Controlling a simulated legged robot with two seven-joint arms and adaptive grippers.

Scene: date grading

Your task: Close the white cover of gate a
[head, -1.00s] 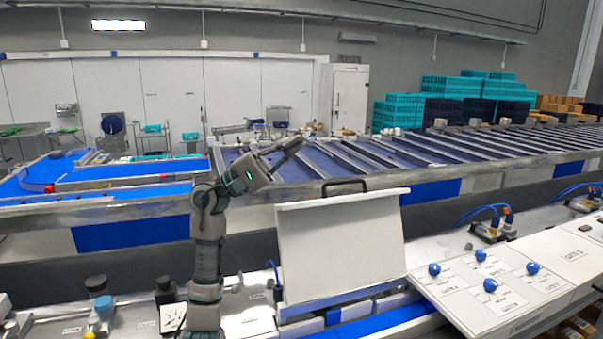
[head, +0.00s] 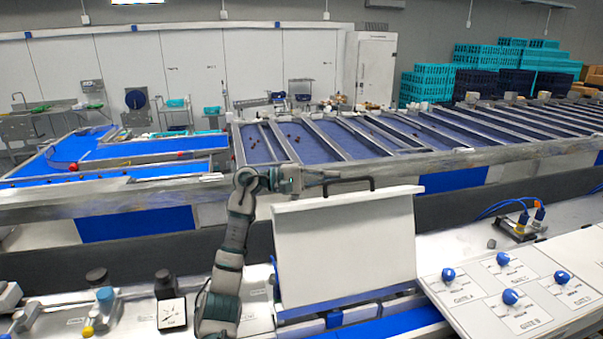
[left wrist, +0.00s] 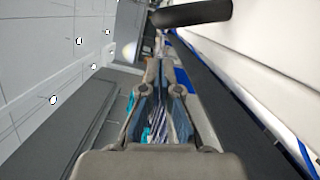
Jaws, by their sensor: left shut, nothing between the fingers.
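The white cover (head: 345,250) of the gate stands raised, leaning back slightly, with its broad face toward me. A black handle (head: 372,181) runs along its top edge. My left gripper (head: 332,175) is shut and empty, pointing right, just behind and above the cover's top left corner, close to the handle's left end. In the left wrist view, the gripper (left wrist: 161,78) points along the cover's top, with the dark handle (left wrist: 192,12) ahead at the top and the white cover (left wrist: 275,50) at the right. Whether it touches the cover is unclear. My right gripper is not in view.
A white control panel (head: 478,318) with blue knobs and gate labels lies right of the cover. A gauge (head: 171,313) and small fittings stand left of my arm. Behind runs a metal-framed conveyor (head: 130,205) with blue panels. Blue belt shows beneath the cover.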

